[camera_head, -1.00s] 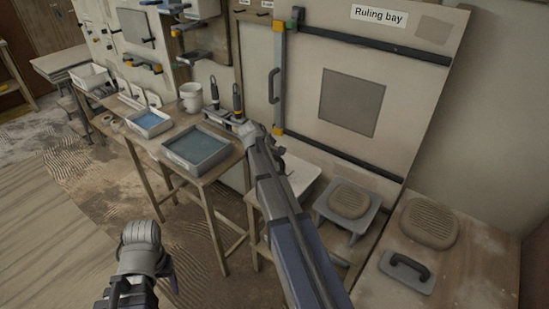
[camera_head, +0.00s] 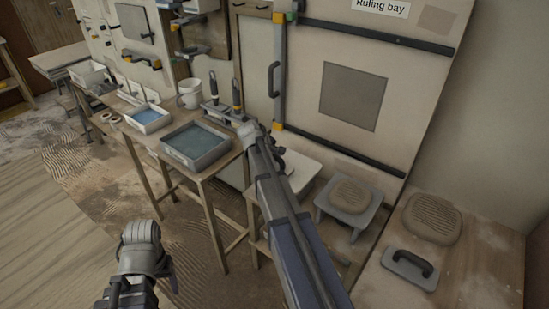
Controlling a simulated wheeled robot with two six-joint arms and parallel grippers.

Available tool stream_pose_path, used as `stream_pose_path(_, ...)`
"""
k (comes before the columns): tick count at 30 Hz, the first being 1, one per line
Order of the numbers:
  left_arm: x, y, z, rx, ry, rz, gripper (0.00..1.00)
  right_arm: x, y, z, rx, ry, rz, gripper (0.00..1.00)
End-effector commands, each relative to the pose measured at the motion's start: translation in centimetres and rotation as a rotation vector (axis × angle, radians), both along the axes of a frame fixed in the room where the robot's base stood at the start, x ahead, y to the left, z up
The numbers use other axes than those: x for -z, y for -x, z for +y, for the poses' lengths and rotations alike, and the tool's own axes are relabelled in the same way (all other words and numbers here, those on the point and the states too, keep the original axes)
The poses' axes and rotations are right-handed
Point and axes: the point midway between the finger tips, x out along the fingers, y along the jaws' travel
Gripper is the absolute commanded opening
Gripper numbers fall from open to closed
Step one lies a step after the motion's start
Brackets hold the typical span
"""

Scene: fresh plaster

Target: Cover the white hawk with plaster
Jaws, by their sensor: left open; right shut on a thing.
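A pale, white-looking board (camera_head: 303,172) sits low beside the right arm, partly covered by it. It may be the white hawk, but I cannot be sure. My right gripper (camera_head: 279,144) is close by this board, mostly behind its own arm. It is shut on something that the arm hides. A rounded mound of grey-brown ribbed plaster (camera_head: 350,196) lies on a grey board (camera_head: 330,207). A larger plaster mound (camera_head: 432,218) lies on the wooden bench at the right. My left gripper (camera_head: 141,240) is open at the lower left, over the floor, away from the tables.
A grey float (camera_head: 408,270) with a black handle lies on the right bench (camera_head: 475,270). A grey water tray (camera_head: 196,160), a blue-filled tray (camera_head: 148,129) and a white mug (camera_head: 190,95) stand on the left table. The ruling bay panel (camera_head: 410,90) rises behind. Floor at the left is clear.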

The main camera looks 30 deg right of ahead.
Motion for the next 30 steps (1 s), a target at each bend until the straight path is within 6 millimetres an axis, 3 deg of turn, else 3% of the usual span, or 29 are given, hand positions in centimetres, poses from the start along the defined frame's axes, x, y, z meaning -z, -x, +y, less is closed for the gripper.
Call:
stream_pose_path(20, 1.0, 0.0, 0.0, 0.0, 0.0, 0.0, 0.67, 1.0, 0.2, -0.1, 0.0, 0.0, 0.0, 0.0)
stream_pose_path(30, 0.8, 0.0, 0.0, 0.0, 0.0, 0.0, 0.67, 0.8, 2.4, -0.9, 0.001, 0.0, -0.001, 0.0)
